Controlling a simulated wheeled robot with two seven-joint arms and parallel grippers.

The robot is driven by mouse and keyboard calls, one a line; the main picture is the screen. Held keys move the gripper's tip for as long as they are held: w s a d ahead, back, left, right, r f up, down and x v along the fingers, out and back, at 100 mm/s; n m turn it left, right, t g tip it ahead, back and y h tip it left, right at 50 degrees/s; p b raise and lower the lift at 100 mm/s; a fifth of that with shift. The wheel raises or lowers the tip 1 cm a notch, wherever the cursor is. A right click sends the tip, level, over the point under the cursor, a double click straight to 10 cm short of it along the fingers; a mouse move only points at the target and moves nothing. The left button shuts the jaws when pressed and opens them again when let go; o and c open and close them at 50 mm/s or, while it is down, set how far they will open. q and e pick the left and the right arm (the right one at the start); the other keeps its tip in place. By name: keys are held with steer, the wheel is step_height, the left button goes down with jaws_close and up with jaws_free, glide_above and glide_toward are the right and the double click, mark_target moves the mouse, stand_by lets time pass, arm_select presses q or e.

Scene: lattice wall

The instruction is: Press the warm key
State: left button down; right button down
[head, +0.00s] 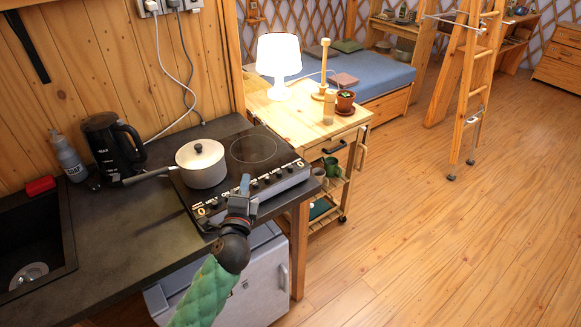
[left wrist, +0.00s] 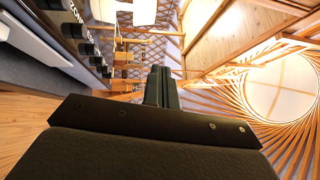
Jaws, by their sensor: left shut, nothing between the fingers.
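The hob (head: 275,178) is set in the dark counter. Its front panel (head: 215,205) carries a row of small dark keys or knobs with pale lettering. The lettering is too small for me to tell which is the warm key. The panel also shows in the left wrist view (left wrist: 84,30), at upper left. My left gripper (head: 244,184) is shut and empty, with its tips at the middle of the panel; it hides part of the row. I cannot tell whether the tips touch the panel. The shut fingers (left wrist: 160,86) stand apart from the panel in the left wrist view. My right gripper is out of view.
A pot (head: 202,165) stands on the hob's left side, its handle pointing left. A wooden trolley (head: 290,118) with a lit lamp (head: 279,58) is beyond the hob. Open floor lies right.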

arm_select(q)
steer(key=w+d+r+m+h, duration=0.2)
steer(key=d+r+m+h, duration=0.85)
steer(key=m, duration=0.55)
steer(key=w+d+f+m+g+h, duration=0.15)
steer(key=d+m+g+h, duration=0.75)
steer(key=m, duration=1.6)
steer(key=w+a+f+m+g+y, duration=0.2)
steer(key=w+a+m+y, duration=0.2)
steer(key=w+m+y, duration=0.1)
steer(key=w+a+f+m+g+y, duration=0.2)
steer(key=w+a+f+m+y, duration=0.1)
steer(key=w+y, duration=0.5)
steer(key=a+m+y, duration=0.1)
steer(key=m, duration=0.1)
steer(key=shift+w+a+m+y, duration=0.15)
steer(key=shift+a+m+y, duration=0.1)
steer(key=shift+m+y, duration=0.1)
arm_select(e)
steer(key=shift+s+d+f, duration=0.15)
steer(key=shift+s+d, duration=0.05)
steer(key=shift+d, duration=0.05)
